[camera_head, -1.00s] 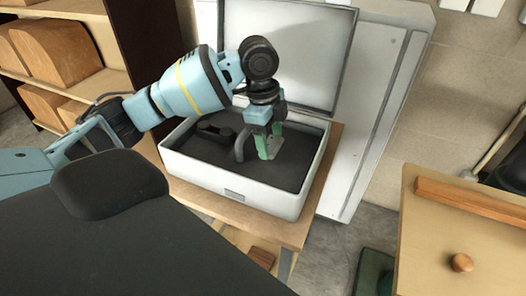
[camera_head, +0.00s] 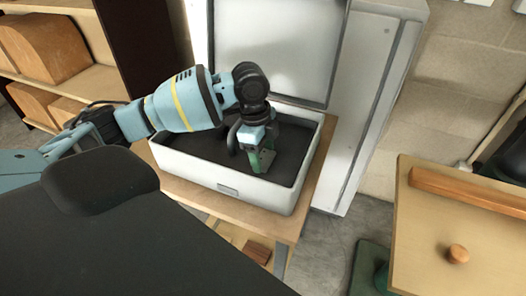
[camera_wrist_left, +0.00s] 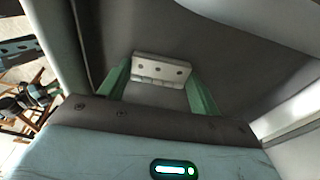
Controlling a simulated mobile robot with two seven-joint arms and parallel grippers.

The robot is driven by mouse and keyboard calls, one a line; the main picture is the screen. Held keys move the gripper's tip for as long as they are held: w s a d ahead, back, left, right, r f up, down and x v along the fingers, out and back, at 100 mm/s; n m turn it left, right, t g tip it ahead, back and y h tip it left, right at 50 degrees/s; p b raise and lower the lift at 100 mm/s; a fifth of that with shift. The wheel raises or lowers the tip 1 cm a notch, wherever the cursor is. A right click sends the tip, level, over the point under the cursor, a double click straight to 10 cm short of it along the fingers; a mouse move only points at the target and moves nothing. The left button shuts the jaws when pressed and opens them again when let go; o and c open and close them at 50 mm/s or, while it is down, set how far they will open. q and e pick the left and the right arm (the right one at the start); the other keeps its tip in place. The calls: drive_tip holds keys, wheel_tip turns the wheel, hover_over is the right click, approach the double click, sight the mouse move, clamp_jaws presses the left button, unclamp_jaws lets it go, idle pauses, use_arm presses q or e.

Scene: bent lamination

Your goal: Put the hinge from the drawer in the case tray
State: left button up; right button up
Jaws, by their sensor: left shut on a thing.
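The case is a white box with a dark inner tray (camera_head: 205,150). Its lid (camera_head: 265,55) stands open at the back. My left gripper (camera_head: 260,163) has green fingers and points down inside the case, near its front right part. In the left wrist view the hinge (camera_wrist_left: 162,66), a pale metal plate with several dark holes, sits between the two green fingers (camera_wrist_left: 160,80). The gripper is shut on it. The hinge is hidden in the head view, and I cannot tell whether it touches the tray floor. My right gripper is not in view.
The case stands on a small wooden table (camera_head: 180,192). A wooden surface with a round knob (camera_head: 458,254) and a raised bar (camera_head: 470,196) is at the right. Shelves with wooden blocks (camera_head: 45,45) are at the far left. The case walls surround the gripper.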

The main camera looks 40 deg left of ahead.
use_arm(q)
drive_tip(key=o, duration=1)
drive_tip(key=shift+f, duration=0.1)
drive_tip(key=shift+o, duration=0.2)
wheel_tip(320, 180, up, 12)
drive_tip(key=a+p, duration=0.1)
drive_tip(key=shift+s+a, duration=0.2)
drive_tip(key=shift+a, duration=0.15)
